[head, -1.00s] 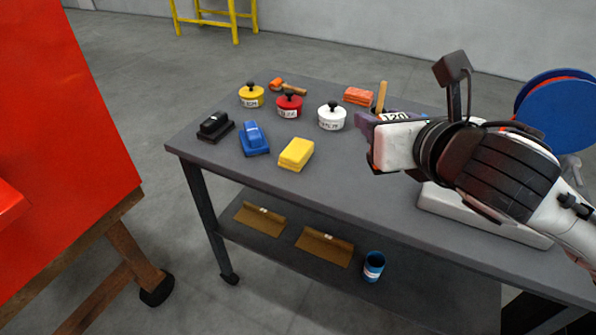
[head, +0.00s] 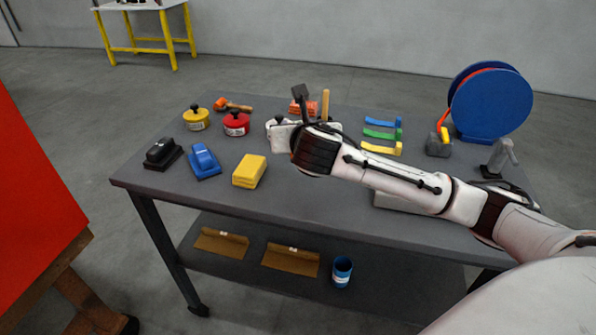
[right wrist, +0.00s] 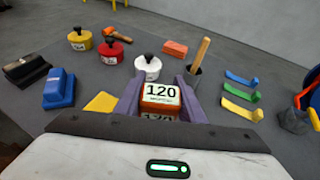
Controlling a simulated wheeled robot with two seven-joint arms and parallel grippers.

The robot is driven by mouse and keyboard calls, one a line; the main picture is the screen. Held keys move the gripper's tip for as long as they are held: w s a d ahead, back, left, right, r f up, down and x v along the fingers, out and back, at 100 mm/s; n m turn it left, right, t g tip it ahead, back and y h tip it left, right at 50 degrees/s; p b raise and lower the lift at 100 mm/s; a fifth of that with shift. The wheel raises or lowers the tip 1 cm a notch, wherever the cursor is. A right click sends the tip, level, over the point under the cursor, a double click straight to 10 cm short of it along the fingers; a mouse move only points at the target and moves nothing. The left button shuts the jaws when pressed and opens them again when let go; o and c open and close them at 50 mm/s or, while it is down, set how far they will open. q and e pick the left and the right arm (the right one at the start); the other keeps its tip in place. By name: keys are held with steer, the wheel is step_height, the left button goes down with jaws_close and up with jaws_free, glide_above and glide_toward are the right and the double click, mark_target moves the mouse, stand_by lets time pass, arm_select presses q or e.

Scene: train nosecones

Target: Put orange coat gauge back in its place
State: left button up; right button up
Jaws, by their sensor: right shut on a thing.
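My right gripper (right wrist: 159,92) has purple fingers shut on a red-brown block with a white label reading 120 (right wrist: 160,94). It holds the block above the table near the white pot (right wrist: 148,67); the wrist hides the block in the head view. Blue (head: 382,122), green (head: 381,133) and yellow (head: 380,148) hooked strips lie in a row right of my right gripper. A thin orange strip (head: 443,119) shows by a grey block in front of the blue disc; I cannot tell whether it is the coat gauge. My left gripper is not in view.
The dark table (head: 250,205) carries yellow (head: 196,120) and red (head: 237,125) pots, black (head: 163,154) and blue (head: 204,162) tools, and a yellow sponge (head: 249,172). The blue disc (head: 490,105) stands at the right.

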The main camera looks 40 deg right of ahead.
step_height(320, 180, down, 5)
steer(key=shift+a+r, duration=0.1)
steer(key=shift+r, duration=0.1)
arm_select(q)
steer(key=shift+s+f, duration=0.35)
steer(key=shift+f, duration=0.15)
arm_select(e)
steer(key=shift+f, duration=1.65)
steer(key=o, duration=1.1)
steer(key=shift+f, duration=0.15)
steer(key=shift+s+a+r, duration=0.15)
steer(key=shift+s+r, duration=0.1)
steer(key=shift+r, duration=0.05)
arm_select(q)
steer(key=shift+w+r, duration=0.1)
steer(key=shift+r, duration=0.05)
arm_select(e)
steer(key=v, duration=1.1)
steer(key=shift+s+r, duration=0.15)
steer(key=shift+s, duration=0.05)
